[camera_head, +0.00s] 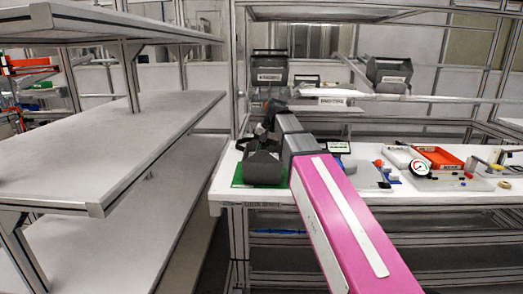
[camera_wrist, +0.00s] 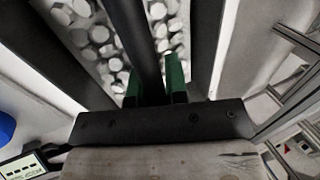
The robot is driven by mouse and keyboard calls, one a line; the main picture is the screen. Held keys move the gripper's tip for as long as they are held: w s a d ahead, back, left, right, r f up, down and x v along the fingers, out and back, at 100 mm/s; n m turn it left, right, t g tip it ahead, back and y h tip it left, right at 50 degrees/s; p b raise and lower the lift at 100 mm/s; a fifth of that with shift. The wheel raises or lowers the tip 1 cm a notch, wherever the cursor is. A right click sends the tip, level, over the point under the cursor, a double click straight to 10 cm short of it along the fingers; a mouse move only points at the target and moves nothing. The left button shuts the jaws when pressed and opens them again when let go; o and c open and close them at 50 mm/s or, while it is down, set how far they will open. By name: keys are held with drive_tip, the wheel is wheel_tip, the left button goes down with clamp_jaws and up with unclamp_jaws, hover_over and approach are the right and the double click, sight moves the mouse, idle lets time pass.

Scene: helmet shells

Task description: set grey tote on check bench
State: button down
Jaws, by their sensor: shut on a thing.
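The grey tote (camera_head: 263,168) is at the left end of the white check bench (camera_head: 345,192), over a green mat (camera_head: 237,178). It looks level; I cannot tell whether its base touches the mat. My gripper (camera_head: 267,140) is above the tote, partly hidden by my arm. In the wrist view my gripper (camera_wrist: 153,88) has its green fingers shut on the tote's dark handle bar (camera_wrist: 135,40). Pale round pieces (camera_wrist: 100,35) lie inside the tote on both sides of the bar.
Two dark bins (camera_head: 270,68) (camera_head: 389,76) stand on the rack shelf behind. To the right on the bench are a red tray (camera_head: 438,157), a dial gauge (camera_head: 421,167) and small parts. An empty grey shelf (camera_head: 110,145) is at left, across a gap.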

drive_tip(key=c, duration=1.1)
unclamp_jaws()
drive_tip(key=v, duration=1.2)
drive_tip(key=shift+r, duration=0.1)
